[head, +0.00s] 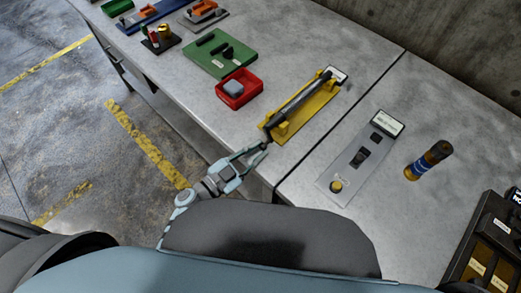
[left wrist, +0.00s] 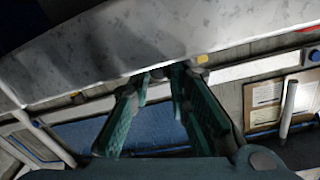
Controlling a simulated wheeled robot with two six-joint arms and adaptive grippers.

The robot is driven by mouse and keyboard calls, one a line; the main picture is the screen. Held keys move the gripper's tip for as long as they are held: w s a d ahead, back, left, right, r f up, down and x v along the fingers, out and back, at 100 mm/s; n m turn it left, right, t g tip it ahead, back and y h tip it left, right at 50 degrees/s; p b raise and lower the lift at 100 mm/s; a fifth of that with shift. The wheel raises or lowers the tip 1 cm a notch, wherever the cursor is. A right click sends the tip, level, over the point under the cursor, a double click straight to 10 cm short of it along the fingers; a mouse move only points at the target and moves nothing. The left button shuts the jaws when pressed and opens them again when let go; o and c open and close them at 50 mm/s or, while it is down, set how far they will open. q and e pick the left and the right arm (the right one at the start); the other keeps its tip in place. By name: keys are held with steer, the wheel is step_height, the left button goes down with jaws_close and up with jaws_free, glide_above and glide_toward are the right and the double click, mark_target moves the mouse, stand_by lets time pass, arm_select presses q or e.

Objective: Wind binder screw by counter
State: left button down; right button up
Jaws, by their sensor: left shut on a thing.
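The binder is a yellow frame (head: 312,107) on the work table, with a long dark screw rod (head: 298,98) lying along it. It slants from lower left to upper right. A small white plate (head: 337,74) sits at its far end; any writing or count on it is too small to read. My left gripper (head: 260,151) is at the near end of the binder, shut on the screw's near end, which its fingers mostly hide. In the left wrist view its two teal fingers (left wrist: 164,74) reach toward the table edge, with a small dark part between the tips.
A red bin (head: 239,101) with a grey block and a green board (head: 220,54) lie left of the binder.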

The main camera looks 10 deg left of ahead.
arm_select(q)
steer(key=shift+w+a+f+m, duration=0.15)
steer(key=shift+a+m, duration=0.1)
steer(key=shift+m, duration=0.45)
steer(key=c, duration=1.5)
jaws_free()
steer(key=v, duration=0.8)
